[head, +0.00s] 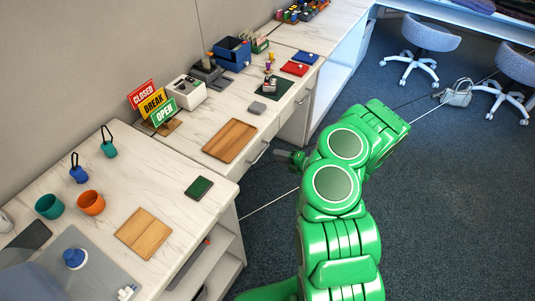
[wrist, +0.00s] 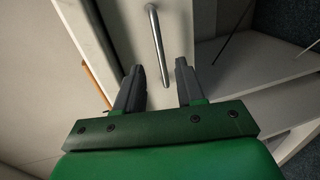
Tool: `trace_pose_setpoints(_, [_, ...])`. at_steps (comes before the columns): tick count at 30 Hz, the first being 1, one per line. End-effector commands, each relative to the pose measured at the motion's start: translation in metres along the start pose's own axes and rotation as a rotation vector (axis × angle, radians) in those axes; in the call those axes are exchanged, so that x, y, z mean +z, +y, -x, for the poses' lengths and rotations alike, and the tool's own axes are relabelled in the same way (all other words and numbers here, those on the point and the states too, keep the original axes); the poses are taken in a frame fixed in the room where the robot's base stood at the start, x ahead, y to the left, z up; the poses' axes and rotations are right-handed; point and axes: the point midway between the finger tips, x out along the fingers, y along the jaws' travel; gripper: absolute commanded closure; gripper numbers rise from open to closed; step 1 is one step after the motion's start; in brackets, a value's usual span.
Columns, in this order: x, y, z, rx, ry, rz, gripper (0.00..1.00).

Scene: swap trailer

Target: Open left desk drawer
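The white desk (head: 240,110) runs along the wall in the head view. The nearer, left drawer has a thin metal bar handle (head: 259,153) on its front, below the brown board. My gripper (head: 288,156) is just right of this handle, at the drawer's height. In the wrist view my gripper (wrist: 158,82) is open with nothing clamped. A bar handle (wrist: 155,42) on a white drawer front shows ahead, its lower end appearing between the two fingers. I cannot tell whether the fingers surround it. The drawer looks closed.
A second handle (head: 303,98) is on the desk front farther back. Open shelves (head: 212,262) lie below the nearer counter.

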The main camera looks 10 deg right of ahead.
Motion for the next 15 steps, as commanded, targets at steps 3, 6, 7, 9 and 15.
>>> trace_pose_setpoints(3, [-0.002,0.0,-0.014,0.0,0.004,0.0,0.62])
trace_pose_setpoints(6, [-0.002,0.0,-0.026,0.0,0.004,-0.001,0.62])
trace_pose_setpoints(7, [-0.002,0.0,-0.03,-0.001,0.004,-0.001,0.62])
trace_pose_setpoints(9, [-0.002,0.0,-0.037,0.0,0.004,-0.001,0.62])
trace_pose_setpoints(15, [-0.001,0.0,-0.055,-0.001,0.002,0.0,0.62])
